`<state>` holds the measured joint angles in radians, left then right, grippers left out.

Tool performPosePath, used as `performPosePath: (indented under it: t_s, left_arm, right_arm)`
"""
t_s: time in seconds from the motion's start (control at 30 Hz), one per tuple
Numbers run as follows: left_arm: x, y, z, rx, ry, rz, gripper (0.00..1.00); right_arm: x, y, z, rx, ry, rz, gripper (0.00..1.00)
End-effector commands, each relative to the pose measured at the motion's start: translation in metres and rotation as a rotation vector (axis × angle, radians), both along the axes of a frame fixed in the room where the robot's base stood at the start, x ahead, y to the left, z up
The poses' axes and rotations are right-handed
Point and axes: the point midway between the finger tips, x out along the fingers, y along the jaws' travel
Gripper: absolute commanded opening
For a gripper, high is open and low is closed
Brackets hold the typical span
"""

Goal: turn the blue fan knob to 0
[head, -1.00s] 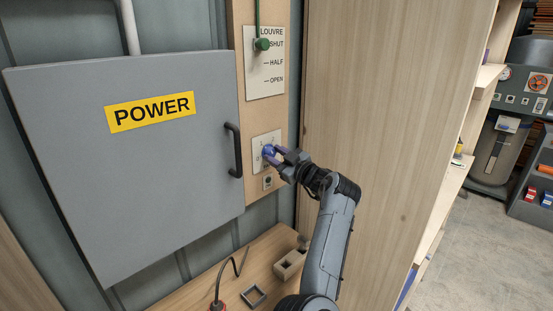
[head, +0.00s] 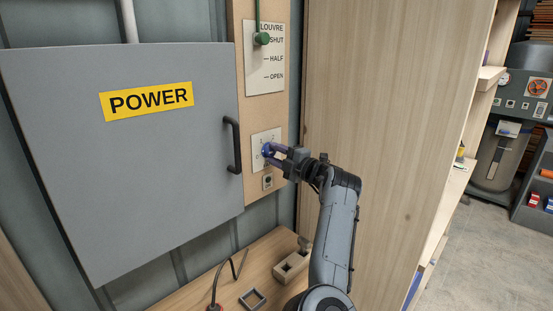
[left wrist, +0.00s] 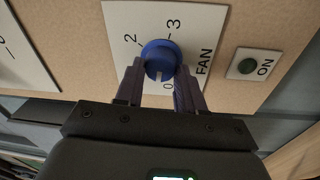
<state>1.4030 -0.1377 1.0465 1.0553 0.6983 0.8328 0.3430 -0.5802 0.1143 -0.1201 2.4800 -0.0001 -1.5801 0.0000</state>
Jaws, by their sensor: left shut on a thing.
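The blue fan knob (head: 267,150) sits on a white dial plate on the wooden board, right of the grey power box. In the left wrist view the knob (left wrist: 160,56) is round, with 2, 3 and 0 printed around it. A small pale mark shows at its lower edge, close to the 0. My left gripper (head: 272,151) has one finger on each side of the knob and is shut on it. It also shows in the left wrist view (left wrist: 159,80). My right gripper is in neither view.
Below the dial is a small switch plate (head: 268,182), marked ON in the wrist view. Above is the louvre plate (head: 265,75) with a green knob (head: 262,39). The power box (head: 120,220) with its black handle (head: 234,146) stands left. A wooden cabinet side (head: 390,110) is right.

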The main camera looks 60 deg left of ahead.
Motion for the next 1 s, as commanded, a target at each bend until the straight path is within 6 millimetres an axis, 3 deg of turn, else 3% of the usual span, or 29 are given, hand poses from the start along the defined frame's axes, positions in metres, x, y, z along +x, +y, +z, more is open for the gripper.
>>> performPosePath:
  t_s: [0.43, 1.0]
  left_arm:
    - [0.001, 0.000, -0.001, 0.063, -0.293, 0.000, 0.08]
    - [0.001, 0.000, 0.000, 0.079, -0.367, -0.001, 0.08]
  right_arm:
    - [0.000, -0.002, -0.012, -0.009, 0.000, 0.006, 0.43]
    - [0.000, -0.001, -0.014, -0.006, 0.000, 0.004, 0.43]
